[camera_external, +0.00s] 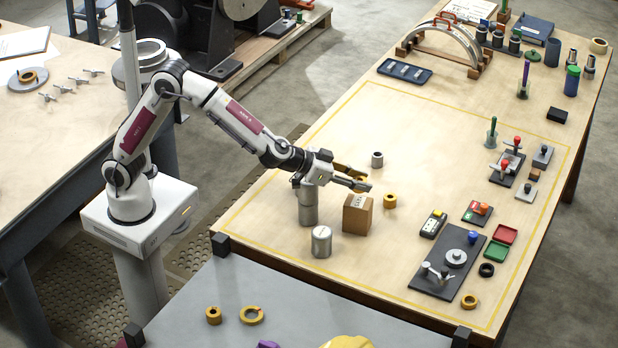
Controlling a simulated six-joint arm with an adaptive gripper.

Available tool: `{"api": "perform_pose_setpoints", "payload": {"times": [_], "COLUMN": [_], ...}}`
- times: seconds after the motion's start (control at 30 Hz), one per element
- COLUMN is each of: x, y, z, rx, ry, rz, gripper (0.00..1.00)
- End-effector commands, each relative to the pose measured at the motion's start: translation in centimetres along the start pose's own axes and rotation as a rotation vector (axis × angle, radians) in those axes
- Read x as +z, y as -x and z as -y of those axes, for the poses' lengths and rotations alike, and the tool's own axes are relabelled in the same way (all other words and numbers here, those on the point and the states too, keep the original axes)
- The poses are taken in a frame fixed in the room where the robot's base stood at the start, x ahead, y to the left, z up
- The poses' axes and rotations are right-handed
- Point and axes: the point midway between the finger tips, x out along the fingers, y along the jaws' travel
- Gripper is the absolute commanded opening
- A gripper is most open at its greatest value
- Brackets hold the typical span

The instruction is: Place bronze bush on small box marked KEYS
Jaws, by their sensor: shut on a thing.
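My gripper (360,183) is above the table and just above the small cardboard box (356,216). It is shut on a bronze-coloured piece (346,169), which looks like the bronze bush; the fingers partly hide it. The box stands upright, with a white label on its top edge and side; the lettering is too small to read surely. I see a small gap between the gripper and the box top, though its exact size is hard to judge.
A bronze ring (390,201) lies just right of the box. A grey bush (377,159) stands behind it. Two metal cylinders stand left, one (321,242) nearer the front and one (307,205) under my wrist. A dark fixture plate (436,284) lies front right.

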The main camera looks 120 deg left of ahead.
Motion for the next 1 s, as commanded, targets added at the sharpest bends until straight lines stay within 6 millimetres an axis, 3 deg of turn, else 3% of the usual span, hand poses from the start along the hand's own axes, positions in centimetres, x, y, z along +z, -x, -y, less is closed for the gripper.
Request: {"api": "perform_pose_setpoints", "payload": {"times": [0.43,1.0], "x": [0.2,3.5], "y": [-0.1,-1.9], "z": [0.0,0.0], "rx": [-0.001,0.000], "ry": [0.001,0.001], "rz": [-0.001,-0.002], "gripper": [0.00,0.00]}}
